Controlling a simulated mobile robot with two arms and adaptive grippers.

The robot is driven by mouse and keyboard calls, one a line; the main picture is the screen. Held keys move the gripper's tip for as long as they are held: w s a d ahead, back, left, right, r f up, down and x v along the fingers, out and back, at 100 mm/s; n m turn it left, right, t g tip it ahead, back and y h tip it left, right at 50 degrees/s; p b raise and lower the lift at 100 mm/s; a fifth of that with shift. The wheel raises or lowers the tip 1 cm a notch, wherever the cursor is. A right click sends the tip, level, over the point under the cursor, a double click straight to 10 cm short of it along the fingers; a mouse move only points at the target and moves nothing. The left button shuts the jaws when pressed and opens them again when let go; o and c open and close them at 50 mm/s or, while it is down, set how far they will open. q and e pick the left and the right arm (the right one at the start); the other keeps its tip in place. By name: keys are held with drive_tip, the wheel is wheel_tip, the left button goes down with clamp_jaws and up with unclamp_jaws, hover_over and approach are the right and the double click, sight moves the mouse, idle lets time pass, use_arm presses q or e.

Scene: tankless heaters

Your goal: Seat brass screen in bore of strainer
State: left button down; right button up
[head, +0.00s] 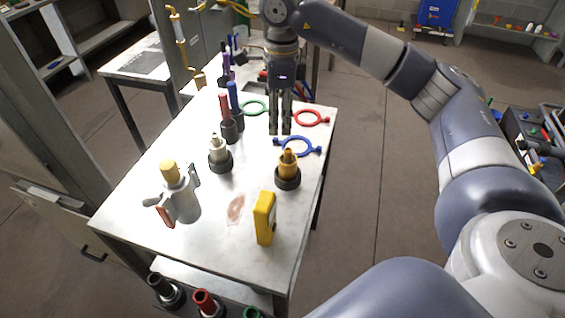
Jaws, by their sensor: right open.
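A grey metal body that looks like the strainer (182,207) stands at the table's front left, with a reddish handle at its side. A tan, brass-coloured cylinder (170,172) stands up from its top; I cannot tell how deep it sits. A brass-coloured piece (288,162) stands upright in a black round holder (288,184) at the right; I cannot tell which brass piece is the screen. My right gripper (280,132) points down over the table, beyond the holder in the picture. Its fingers are open, a narrow gap apart, with nothing seen between them. My left gripper is out of view.
The white table (140,232) also holds a yellow box-shaped tool (265,218), a white-topped fitting in a black holder (219,152), red and blue upright pieces (226,112) and green, red and blue rings (298,147). The front left table area is bare.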

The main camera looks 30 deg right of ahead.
drive_tip(key=p, duration=0.1)
hover_over(288, 150)
drive_tip(key=a, duration=0.1)
wheel_tip(288, 150, down, 4)
drive_tip(key=shift+w+f, duration=0.2)
drive_tip(key=shift+f, duration=0.25)
drive_tip(key=f, duration=0.1)
drive_tip(key=f+p, duration=0.1)
drive_tip(key=f, duration=0.1)
drive_tip(key=d+f+p, duration=0.1)
drive_tip(key=shift+s+f, duration=0.25)
drive_tip(key=shift+f, duration=0.15)
drive_tip(key=shift+w+f, duration=0.1)
drive_tip(key=shift+f, duration=0.25)
drive_tip(key=shift+c, duration=0.6)
clamp_jaws()
